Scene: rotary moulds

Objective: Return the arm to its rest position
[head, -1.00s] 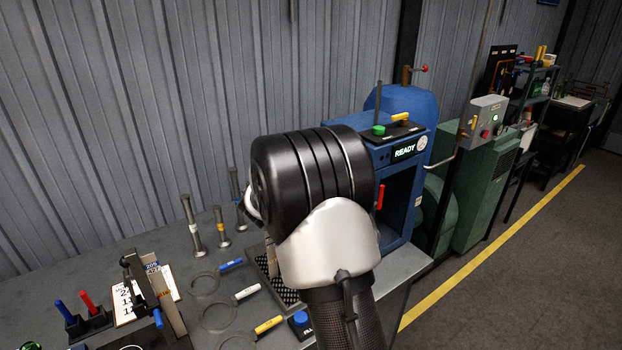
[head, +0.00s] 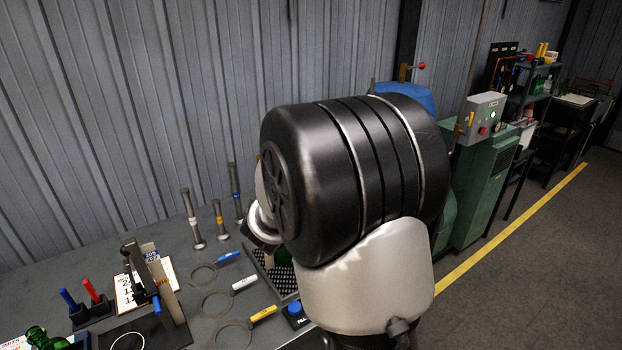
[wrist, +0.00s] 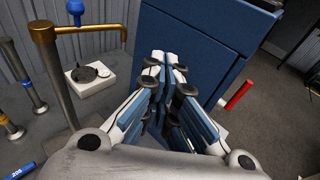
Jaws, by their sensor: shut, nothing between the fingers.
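My gripper (wrist: 168,72) is in the wrist view, its two fingers drawn together with nothing between them. It hangs in free space in front of a blue cabinet (wrist: 200,35) with a red handle (wrist: 240,95). In the head view my arm's large black joint and white link fill the middle, and the gripper itself is hidden behind them.
The grey bench (head: 120,255) holds several upright metal rods (head: 191,220), rings with coloured tags (head: 229,256), and a stand (head: 155,290). A green machine (head: 485,185) stands at right. The floor at right is clear.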

